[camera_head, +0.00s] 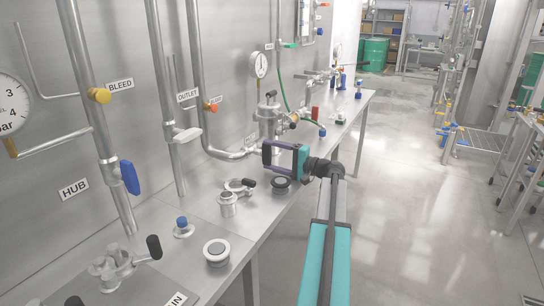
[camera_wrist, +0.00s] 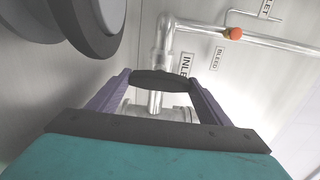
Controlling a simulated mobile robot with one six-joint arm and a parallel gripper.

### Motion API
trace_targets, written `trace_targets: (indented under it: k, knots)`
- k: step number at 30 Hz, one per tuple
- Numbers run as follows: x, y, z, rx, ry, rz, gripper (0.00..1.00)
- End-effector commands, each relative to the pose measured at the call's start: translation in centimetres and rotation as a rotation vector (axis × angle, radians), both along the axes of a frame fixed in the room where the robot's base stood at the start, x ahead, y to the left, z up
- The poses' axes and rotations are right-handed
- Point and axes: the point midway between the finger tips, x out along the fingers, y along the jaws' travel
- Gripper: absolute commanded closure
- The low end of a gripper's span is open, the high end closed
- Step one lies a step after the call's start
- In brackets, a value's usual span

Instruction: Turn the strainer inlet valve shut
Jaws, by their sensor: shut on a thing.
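My gripper (camera_head: 268,156), teal with purple fingers, reaches over the bench from the right. In the wrist view my gripper (camera_wrist: 160,82) has its two fingers on either side of a dark handle (camera_wrist: 163,78), shut on it. The handle sits in front of a steel pipe (camera_wrist: 155,102) beside a label reading INLET (camera_wrist: 186,66); I take it as the strainer inlet valve's handle. Its valve body and exact angle are mostly hidden by my fingers. The metal strainer (camera_head: 268,115) stands just behind my gripper in the head view.
A pressure gauge (camera_head: 259,65) rises behind the strainer. An orange bleed knob (camera_head: 211,107) is on the pipe to the left. A grey round body with a black rim (camera_wrist: 85,25) is close to my wrist. Loose fittings (camera_head: 228,204) stand on the bench.

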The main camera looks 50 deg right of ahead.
Motion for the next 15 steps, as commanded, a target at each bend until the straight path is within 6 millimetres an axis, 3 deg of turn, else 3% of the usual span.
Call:
trace_targets:
  k: [2,3,6,15]
  knots:
    - [0.0,-0.02,0.04,0.009,-0.001,-0.001,0.5]
    - [0.0,-0.02,0.04,0.009,-0.001,-0.001,0.25]
    - [0.0,0.0,0.03,0.008,0.0,0.0,0.09]
    - [-0.01,0.01,-0.02,0.001,-0.001,0.0,0.09]
